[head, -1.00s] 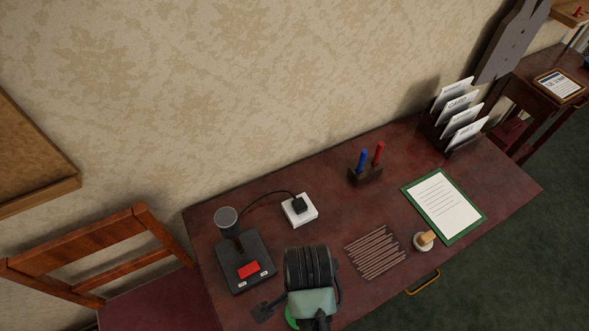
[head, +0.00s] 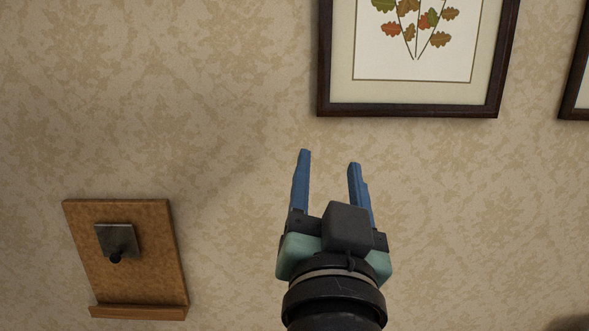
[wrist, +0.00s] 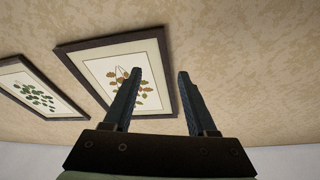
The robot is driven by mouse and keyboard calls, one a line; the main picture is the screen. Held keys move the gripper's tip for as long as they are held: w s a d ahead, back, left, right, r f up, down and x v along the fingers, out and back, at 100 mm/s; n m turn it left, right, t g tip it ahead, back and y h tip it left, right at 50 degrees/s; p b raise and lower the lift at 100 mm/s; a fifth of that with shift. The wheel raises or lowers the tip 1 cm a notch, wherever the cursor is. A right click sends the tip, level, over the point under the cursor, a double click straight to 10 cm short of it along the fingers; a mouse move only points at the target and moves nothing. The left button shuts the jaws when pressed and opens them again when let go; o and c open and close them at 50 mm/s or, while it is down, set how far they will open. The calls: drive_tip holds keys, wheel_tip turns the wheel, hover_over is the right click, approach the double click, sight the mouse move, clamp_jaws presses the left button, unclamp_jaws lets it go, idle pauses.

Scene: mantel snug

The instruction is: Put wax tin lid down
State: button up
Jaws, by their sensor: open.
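My gripper (head: 330,160) is raised in front of the patterned wall in the head view. Its two blue fingers are apart with nothing between them. In the wrist view my gripper (wrist: 160,75) is also open and empty, pointing toward the wall and a framed picture. The wax tin and its lid are not in either current view.
A dark-framed leaf picture (head: 412,108) hangs on the wall above and right of my gripper; it also shows in the wrist view (wrist: 168,75). A second frame (wrist: 45,88) is beside it. A wooden wall board (head: 150,270) with a metal plate (head: 118,238) is at left.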

drive_tip(key=s+a+r+n+t, duration=0.2)
drive_tip(key=s+r+t, duration=0.1)
drive_tip(key=s+r, duration=0.2)
drive_tip(key=s+a+r+n+t+y, duration=0.1)
drive_tip(key=s+r, duration=0.4)
drive_tip(key=r, duration=0.5)
drive_tip(key=shift+s+a+r+n+t, duration=0.2)
drive_tip(key=shift+a+n+t, duration=0.25)
drive_tip(key=shift+t, duration=0.75)
drive_tip(key=shift+d, duration=0.1)
